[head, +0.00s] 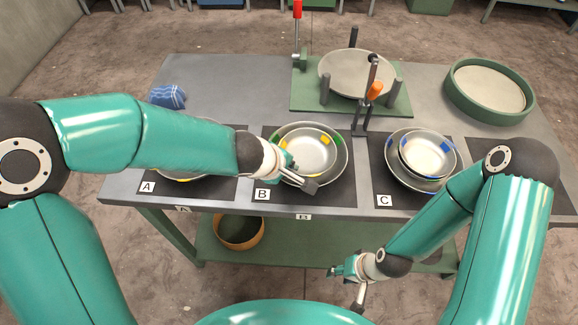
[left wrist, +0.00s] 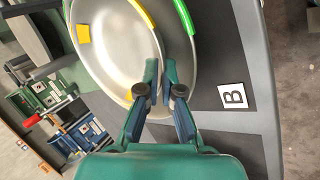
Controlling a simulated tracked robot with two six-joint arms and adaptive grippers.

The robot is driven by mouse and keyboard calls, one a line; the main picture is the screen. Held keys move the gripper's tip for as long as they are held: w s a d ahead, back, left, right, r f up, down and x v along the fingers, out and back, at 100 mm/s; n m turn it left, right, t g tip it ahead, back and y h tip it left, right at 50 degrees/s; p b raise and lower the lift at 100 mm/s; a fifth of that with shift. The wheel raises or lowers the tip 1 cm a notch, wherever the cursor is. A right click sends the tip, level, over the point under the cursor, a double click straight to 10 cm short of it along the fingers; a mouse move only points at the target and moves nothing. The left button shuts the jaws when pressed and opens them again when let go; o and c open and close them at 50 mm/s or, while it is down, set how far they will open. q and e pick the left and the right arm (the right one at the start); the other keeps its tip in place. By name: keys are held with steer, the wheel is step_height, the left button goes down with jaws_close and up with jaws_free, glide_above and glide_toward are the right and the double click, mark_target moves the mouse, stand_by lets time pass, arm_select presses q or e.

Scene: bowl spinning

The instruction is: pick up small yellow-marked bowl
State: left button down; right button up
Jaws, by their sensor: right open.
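The small yellow-marked bowl (head: 306,153) sits nested in a larger green-marked bowl (head: 342,157) on mat B. In the left wrist view the small bowl (left wrist: 108,50) shows its yellow marks, and the larger bowl's rim (left wrist: 184,20) lies to its right. My left gripper (head: 306,182) is at the near side of the small bowl. In the left wrist view my left gripper's fingertips (left wrist: 157,70) are close together, with the small bowl's rim between them. My right gripper (head: 350,285) is open and empty, in front of the table's near edge.
Blue-marked nested bowls (head: 428,154) stand on mat C. My left arm mostly covers the bowl on mat A. Behind are a green stand with a grey disc (head: 345,72), an orange-handled tool (head: 373,92), a round green tray (head: 447,90) and a blue cloth (head: 167,96).

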arm_select(q)
steer(key=shift+r, duration=0.1)
stand_by(0.6)
steer(key=shift+r+p, duration=1.45)
steer(key=shift+p, duration=0.35)
steer(key=shift+r, duration=0.1)
step_height(320, 180, up, 6)
steer(key=p, duration=0.6)
